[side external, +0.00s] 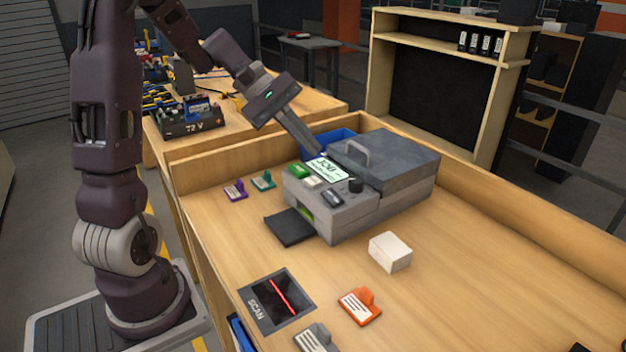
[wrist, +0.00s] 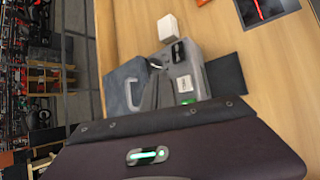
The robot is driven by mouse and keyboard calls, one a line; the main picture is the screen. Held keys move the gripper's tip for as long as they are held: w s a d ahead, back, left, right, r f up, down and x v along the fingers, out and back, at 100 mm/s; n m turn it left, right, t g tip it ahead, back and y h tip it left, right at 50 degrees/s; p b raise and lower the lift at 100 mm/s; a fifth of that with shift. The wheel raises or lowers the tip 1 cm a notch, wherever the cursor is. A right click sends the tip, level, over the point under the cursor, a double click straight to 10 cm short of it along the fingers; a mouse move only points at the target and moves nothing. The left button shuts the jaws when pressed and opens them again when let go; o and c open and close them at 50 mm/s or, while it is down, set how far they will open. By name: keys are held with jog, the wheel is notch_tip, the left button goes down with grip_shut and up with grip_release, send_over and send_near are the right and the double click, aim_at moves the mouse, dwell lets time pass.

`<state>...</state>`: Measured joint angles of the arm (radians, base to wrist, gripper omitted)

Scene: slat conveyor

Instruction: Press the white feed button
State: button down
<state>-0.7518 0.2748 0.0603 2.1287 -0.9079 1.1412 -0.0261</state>
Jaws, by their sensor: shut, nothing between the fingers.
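A grey machine (side external: 345,220) stands on the wooden table, with a grey lid and handle at its back. On its front panel the small white button (side external: 313,183) lies between a green button (side external: 298,171) and a black switch (side external: 332,198). The white button also shows in the wrist view (wrist: 185,84), beside the fingers. My gripper (side external: 317,150) is shut and empty. It points down at a slant, its tip behind the lit display (side external: 328,168) in the side view, apart from the white button. Whether the tip touches the machine is unclear.
A black knob (side external: 356,185) stands up on the panel. A blue bin (side external: 338,138) is behind the machine. A white box (side external: 390,251), an orange tag holder (side external: 360,305) and a dark scan plate (side external: 276,300) lie in front. Purple (side external: 235,190) and teal (side external: 263,181) holders sit left.

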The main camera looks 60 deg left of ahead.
aim_at(308, 179)
jog(key=shift+f, duration=2.15)
jog(key=shift+f, duration=0.4)
jog(key=shift+f, duration=0.4)
dwell(0.8)
jog(key=shift+r, duration=0.85)
jog(key=shift+r, duration=0.1)
jog(key=shift+r, duration=2.4)
